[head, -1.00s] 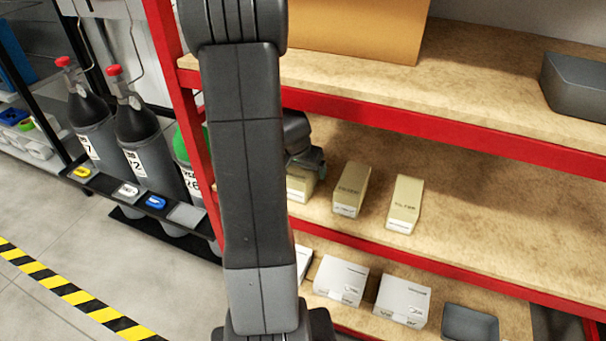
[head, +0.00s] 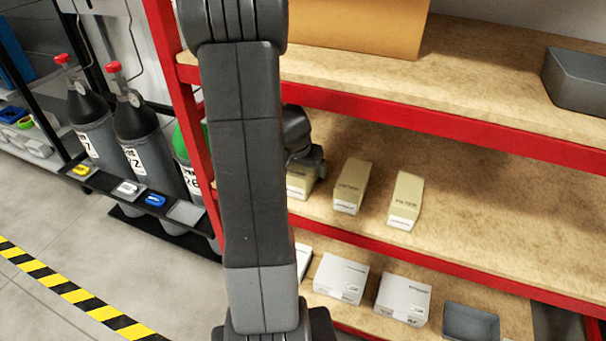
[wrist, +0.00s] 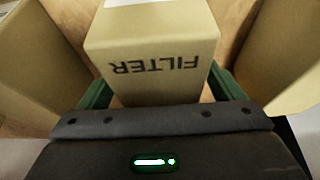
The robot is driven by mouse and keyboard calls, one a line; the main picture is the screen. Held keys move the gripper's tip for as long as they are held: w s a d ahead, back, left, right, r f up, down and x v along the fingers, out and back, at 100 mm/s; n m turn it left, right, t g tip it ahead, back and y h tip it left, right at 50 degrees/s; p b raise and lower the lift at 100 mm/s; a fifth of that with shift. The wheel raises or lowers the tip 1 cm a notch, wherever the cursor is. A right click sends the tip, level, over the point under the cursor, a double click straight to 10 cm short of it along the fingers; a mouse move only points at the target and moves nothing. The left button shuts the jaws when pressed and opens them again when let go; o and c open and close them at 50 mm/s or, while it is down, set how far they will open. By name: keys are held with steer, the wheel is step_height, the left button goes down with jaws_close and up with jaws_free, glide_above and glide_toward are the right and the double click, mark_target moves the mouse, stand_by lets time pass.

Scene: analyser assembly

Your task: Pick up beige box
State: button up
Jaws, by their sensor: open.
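The left beige box (head: 299,184) is partly hidden by my arm and gripper in the head view. The middle beige box (head: 351,186) and the right beige box (head: 405,200) stand clear of my arm. My gripper (head: 308,170) is at the left box. In the wrist view, a beige box (wrist: 155,50) with upside-down "FILTER" lettering lies between the green fingers of my open gripper (wrist: 163,92). Whether the fingers touch its sides I cannot tell.
Beige boxes stand close on both sides in the wrist view, at left (wrist: 35,65) and right (wrist: 290,60). A red shelf edge (head: 430,118) runs above. White boxes (head: 341,278) and a grey bin (head: 470,325) are on the lower shelf. The middle shelf's right side is free.

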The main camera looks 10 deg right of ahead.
stand_by(0.3)
steer(key=c, duration=1.2)
steer(key=shift+c, duration=0.4)
steer(key=shift+r, duration=0.15)
